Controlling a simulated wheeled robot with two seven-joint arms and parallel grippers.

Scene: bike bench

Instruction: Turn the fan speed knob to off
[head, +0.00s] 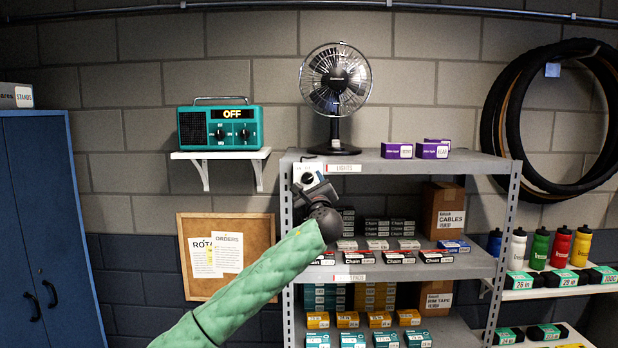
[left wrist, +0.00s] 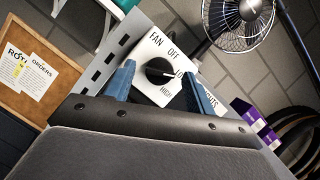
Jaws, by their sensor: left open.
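The fan speed knob (left wrist: 159,71) is a round black dial on a white plate (left wrist: 150,48) marked FAN, OFF, HIGH and a partly hidden label starting with L. Its white pointer mark is aimed right, toward that partly hidden label, not at OFF. In the head view the white plate (head: 304,171) is at the front left corner of the shelf's top. My left gripper (left wrist: 159,74) is open, with one blue finger on each side of the knob; whether they touch it I cannot tell. The black desk fan (head: 337,79) stands on the top shelf behind.
The metal shelf (head: 375,163) carries purple boxes (head: 398,151) on top and chain boxes below. A teal radio (head: 220,128) reading OFF sits on a wall shelf to the left. A corkboard (head: 227,232) hangs left of my arm. Bottles and tyres are at the right.

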